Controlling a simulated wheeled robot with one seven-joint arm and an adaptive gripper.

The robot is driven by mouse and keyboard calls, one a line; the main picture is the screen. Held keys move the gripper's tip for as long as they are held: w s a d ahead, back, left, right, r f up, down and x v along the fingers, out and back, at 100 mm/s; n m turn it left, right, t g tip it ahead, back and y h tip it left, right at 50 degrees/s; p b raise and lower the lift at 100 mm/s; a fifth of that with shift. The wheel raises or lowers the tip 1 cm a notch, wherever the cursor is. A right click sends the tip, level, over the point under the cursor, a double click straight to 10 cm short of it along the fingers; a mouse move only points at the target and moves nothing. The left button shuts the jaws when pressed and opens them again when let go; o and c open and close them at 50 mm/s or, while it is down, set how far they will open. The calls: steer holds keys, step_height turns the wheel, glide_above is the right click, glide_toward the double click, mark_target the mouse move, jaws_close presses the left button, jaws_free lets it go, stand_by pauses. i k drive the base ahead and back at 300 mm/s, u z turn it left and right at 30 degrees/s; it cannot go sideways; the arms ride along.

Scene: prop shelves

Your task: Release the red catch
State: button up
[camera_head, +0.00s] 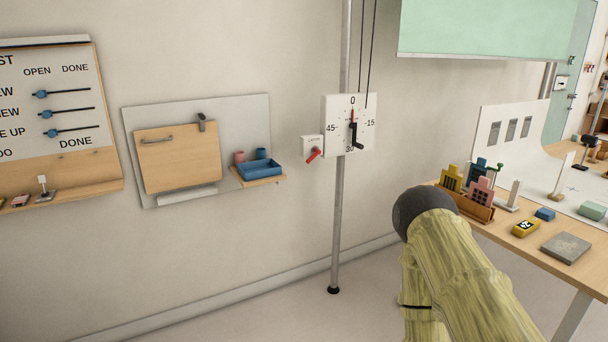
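The red catch (314,155) is a small red lever on a white box (312,144) labelled in small print, mounted beside the pole. It slants down to the left. A white dial (350,124) with black numbers and a red pointer is on the pole just right of it. My arm shows in the lower right, clothed in a yellow-green cover with a dark rounded joint. It is right of and below the catch, well apart from it. My gripper is not visible in this view.
A grey metal pole (338,220) stands on the floor below the dial. A wooden flap panel (178,157) and small shelf with a blue tray (259,169) are on the wall to the left. A table (500,240) with small props stands at right. Floor before the pole looks clear.

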mark_target(315, 150)
steer(key=z, duration=0.1)
steer(key=i, duration=0.4)
steer(key=z, duration=0.05)
steer(key=k, duration=0.65)
steer(key=u, duration=0.2)
steer(key=i, duration=0.5)
steer(key=u, duration=0.6)
steer(key=i, duration=0.8)
steer(key=u, duration=0.05)
